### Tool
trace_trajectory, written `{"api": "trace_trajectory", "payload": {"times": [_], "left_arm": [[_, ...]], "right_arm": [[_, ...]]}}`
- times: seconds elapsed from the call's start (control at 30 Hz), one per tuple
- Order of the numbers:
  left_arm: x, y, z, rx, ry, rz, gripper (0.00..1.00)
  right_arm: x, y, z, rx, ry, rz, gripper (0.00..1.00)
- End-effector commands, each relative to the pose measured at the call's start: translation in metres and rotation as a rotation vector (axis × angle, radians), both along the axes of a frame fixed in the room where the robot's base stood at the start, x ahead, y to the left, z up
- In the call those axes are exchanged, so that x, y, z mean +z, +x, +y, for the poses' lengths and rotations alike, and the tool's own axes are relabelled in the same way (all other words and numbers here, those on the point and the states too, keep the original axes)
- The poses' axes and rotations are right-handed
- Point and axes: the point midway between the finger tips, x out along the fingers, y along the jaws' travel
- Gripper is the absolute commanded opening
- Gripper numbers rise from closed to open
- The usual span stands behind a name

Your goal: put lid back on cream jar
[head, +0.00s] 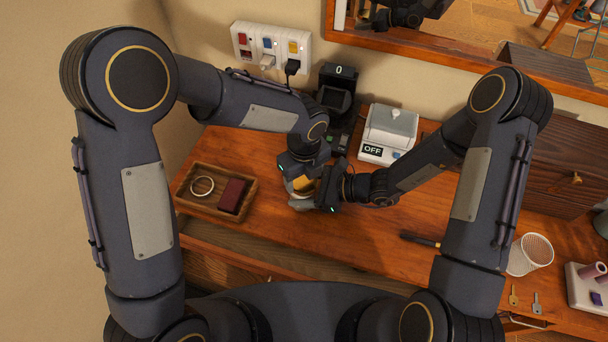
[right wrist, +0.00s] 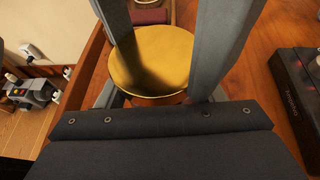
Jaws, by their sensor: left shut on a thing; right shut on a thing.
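The round gold lid (head: 303,183) of the cream jar is low between my two grippers, over the table in the head view. In the right wrist view the lid (right wrist: 152,60) lies flat between the two grey fingers of my right gripper (right wrist: 165,50), which is shut on it. My left gripper (head: 299,188) comes in from the left, close against the right one, and is shut on the jar. The jar is mostly hidden by the grippers and the lid. I cannot tell whether lid and jar touch.
A wooden tray (head: 184,206) with a ring and a dark red box stands left of the grippers. A black device (head: 336,88) and a white box marked OFF (head: 390,132) stand behind. A white mesh cup (head: 531,254) is at right. The table front is fairly clear.

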Motion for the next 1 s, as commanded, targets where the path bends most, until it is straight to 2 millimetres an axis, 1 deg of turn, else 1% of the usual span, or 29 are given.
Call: {"api": "trace_trajectory", "payload": {"times": [1.0], "left_arm": [[-0.017, 0.0, 0.005, 0.005, 0.012, 0.01, 0.41]], "right_arm": [[0.004, 0.0, 0.002, 0.006, 0.009, -0.008, 0.21]]}}
